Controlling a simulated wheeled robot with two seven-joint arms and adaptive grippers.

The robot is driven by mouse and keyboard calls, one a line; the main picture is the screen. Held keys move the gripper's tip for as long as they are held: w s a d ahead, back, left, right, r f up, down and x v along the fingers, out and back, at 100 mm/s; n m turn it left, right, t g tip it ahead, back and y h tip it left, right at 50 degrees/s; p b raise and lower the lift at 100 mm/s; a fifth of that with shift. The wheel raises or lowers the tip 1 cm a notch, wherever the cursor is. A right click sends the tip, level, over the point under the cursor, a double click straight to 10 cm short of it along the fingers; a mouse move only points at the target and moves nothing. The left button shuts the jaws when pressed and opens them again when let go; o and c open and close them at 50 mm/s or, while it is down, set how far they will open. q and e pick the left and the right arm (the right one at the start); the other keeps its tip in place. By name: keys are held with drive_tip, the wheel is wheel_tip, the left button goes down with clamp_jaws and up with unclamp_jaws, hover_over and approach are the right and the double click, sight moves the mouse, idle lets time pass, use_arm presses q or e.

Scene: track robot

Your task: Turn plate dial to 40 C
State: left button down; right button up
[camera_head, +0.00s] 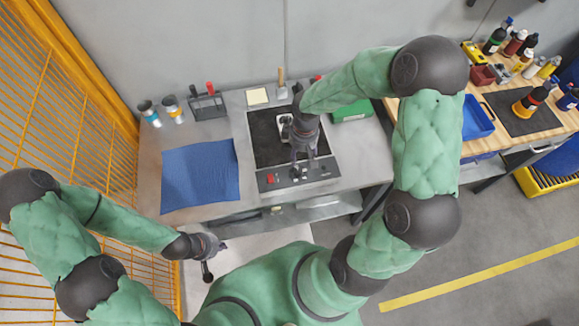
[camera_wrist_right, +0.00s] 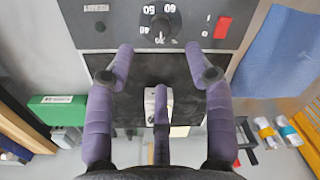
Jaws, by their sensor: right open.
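The hot plate is a dark square surface (camera_head: 262,143) with a grey control panel (camera_head: 325,173) along its front edge. The plate dial (camera_wrist_right: 160,28) is a round dark knob with white numbers around it; its pointer setting is too small to read surely. A red switch (camera_head: 271,178) sits on the panel and also shows in the right wrist view (camera_wrist_right: 222,27). My right gripper (camera_head: 304,158) is over the plate, close to the panel. In the right wrist view its purple fingers (camera_wrist_right: 160,58) are spread, with the dial ahead between them. My left gripper (camera_head: 212,246) is low, away from the bench.
A white object (camera_head: 285,127) stands on the plate behind my right gripper. A green box (camera_head: 352,110) is at the right. A wooden table holds bottles (camera_head: 515,42).

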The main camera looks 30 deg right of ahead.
sight(299, 171)
drive_tip(key=f+b, duration=0.1)
drive_tip(key=f, duration=0.4)
drive_tip(key=f+b, duration=0.1)
drive_tip(key=f, duration=0.4)
drive_tip(key=shift+s+a, duration=0.1)
drive_tip(key=shift+a, duration=0.1)
clamp_jaws()
